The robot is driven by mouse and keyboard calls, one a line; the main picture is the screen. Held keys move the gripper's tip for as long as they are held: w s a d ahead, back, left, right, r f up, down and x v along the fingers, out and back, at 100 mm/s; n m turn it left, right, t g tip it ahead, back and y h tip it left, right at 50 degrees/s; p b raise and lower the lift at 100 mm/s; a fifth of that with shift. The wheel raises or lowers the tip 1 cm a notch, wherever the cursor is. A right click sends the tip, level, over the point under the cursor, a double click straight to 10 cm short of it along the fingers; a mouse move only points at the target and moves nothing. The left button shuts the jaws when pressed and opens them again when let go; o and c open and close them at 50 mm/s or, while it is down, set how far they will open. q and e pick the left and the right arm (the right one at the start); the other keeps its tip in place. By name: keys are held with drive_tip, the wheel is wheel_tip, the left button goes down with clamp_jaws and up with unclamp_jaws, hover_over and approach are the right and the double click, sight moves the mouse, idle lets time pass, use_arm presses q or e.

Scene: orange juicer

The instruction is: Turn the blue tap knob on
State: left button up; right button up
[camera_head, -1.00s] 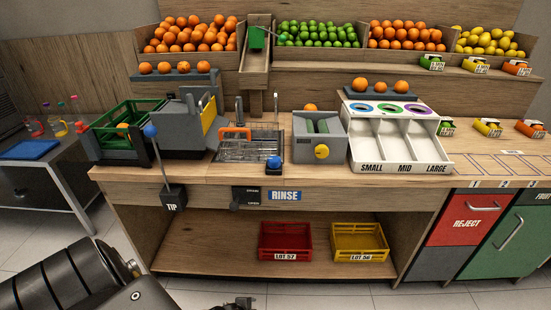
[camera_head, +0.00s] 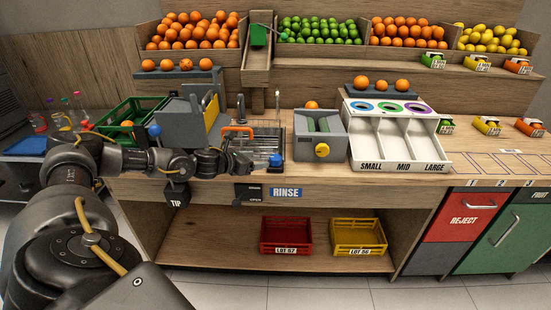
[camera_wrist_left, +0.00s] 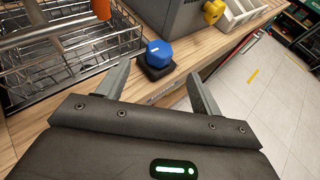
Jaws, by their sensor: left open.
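The blue tap knob (camera_head: 275,160) sits at the counter's front, by the right corner of the wire rinse basket (camera_head: 238,146). In the left wrist view the knob (camera_wrist_left: 160,52) is a blue block on a black base. My left gripper (camera_head: 260,163) is just left of the knob in the head view. In the left wrist view my left gripper (camera_wrist_left: 158,72) is open, with its fingers spread and the knob ahead, between their lines. The knob appears just beyond the fingertips; contact is not visible. My right gripper is out of view.
A grey brush box (camera_head: 318,138) with a yellow knob stands to the right of the blue knob. An orange-handled item (camera_head: 237,130) is over the basket. A tilting grey bin (camera_head: 187,118) stands to the left. The counter's front edge lies close below the gripper.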

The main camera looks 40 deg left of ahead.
sight(274, 158)
use_arm(q)
drive_tip(key=p+x, duration=0.1)
drive_tip(key=x, duration=0.8)
drive_tip(key=shift+w+p, duration=0.2)
drive_tip(key=shift+p, duration=0.15)
drive_tip(key=shift+w+d+f, duration=0.1)
drive_tip(key=shift+w+f, duration=0.1)
drive_tip(key=shift+w, duration=0.3)
drive_tip(key=shift+w+f, duration=0.1)
drive_tip(key=shift+w, duration=0.05)
drive_tip(key=c, duration=1)
